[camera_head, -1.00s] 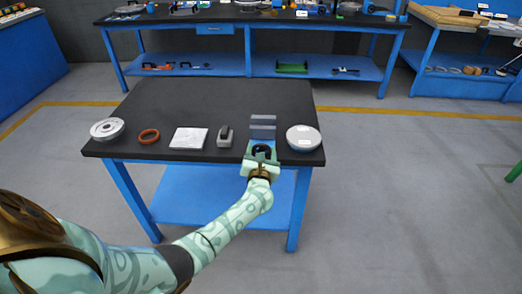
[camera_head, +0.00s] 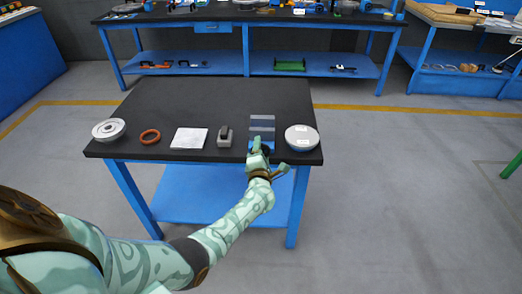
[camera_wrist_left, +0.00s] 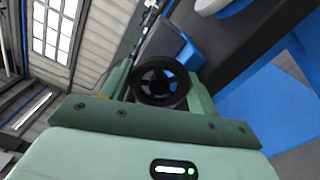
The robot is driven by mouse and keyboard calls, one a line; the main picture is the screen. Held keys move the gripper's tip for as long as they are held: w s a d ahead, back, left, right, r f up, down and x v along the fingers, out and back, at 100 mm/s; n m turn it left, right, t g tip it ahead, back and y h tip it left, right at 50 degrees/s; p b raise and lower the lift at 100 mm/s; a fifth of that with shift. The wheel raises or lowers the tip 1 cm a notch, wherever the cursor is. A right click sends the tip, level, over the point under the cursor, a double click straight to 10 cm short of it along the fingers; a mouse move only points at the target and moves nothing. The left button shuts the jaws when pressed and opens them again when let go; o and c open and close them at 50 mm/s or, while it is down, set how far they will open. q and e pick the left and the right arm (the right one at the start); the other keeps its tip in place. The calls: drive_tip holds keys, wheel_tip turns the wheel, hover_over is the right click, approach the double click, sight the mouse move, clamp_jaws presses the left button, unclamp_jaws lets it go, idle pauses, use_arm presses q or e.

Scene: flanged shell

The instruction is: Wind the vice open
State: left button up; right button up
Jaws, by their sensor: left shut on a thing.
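The blue vice with pale grey jaw plates (camera_head: 262,123) stands at the front right of the black-topped table. Its blue body (camera_wrist_left: 187,58) shows behind the wheel in the left wrist view. The black handwheel (camera_wrist_left: 160,97) sits between my left gripper's green fingers, which are shut on its rim. In the head view my left gripper (camera_head: 258,154) is at the vice's near side, rolled so one end points up and the other down to the right. It hides most of the handwheel there. My right gripper is not in view.
Along the table (camera_head: 215,100) front, left of the vice, are a flanged disc (camera_head: 108,130), an orange ring (camera_head: 150,135), a white plate (camera_head: 189,138) and a small grey block (camera_head: 224,137). A round grey-white part (camera_head: 301,137) stands close right of the vice. The table's back is clear.

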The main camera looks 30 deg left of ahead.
use_arm(q)
drive_tip(key=m, duration=0.4)
drive_tip(key=shift+d+f+m+p, duration=0.1)
drive_tip(key=shift+m+p, duration=0.25)
drive_tip(key=shift+m, duration=0.05)
drive_tip(key=m, duration=0.4)
drive_tip(key=shift+f+p, duration=0.1)
drive_tip(key=shift+p, duration=0.2)
drive_tip(key=m, duration=0.5)
drive_tip(key=shift+f, duration=0.1)
drive_tip(key=shift+m+p, duration=0.3)
drive_tip(key=shift+m, duration=1.5)
drive_tip(key=shift+s, duration=0.1)
drive_tip(key=o, duration=1)
drive_tip(key=shift+c, duration=0.2)
